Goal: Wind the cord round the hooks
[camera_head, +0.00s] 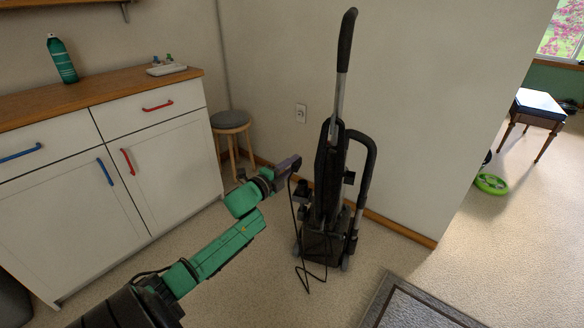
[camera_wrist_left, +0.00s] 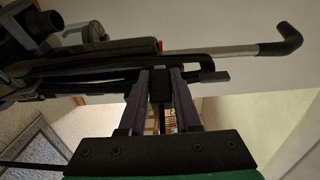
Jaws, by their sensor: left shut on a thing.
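An upright black vacuum cleaner (camera_head: 328,175) with a grey-and-black handle stands near the wall corner. Its thin black cord (camera_head: 294,215) hangs from my left gripper (camera_head: 293,164) and trails in a narrow loop to the floor before the base. The gripper is beside the left of the vacuum's body. In the left wrist view, its purple fingers (camera_wrist_left: 160,100) are shut on a dark piece (camera_wrist_left: 160,86), apparently the cord's end. A small dark protrusion (camera_head: 349,177) on the vacuum's right side may be a hook; I cannot tell. My right gripper is not in view.
A white cabinet (camera_head: 150,170) with a wooden top stands at left, and a round stool (camera_head: 231,120) beside it. A wall outlet (camera_head: 300,113) is behind the vacuum. A grey rug (camera_head: 415,305) lies front right. The floor between cabinet and vacuum is mostly clear.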

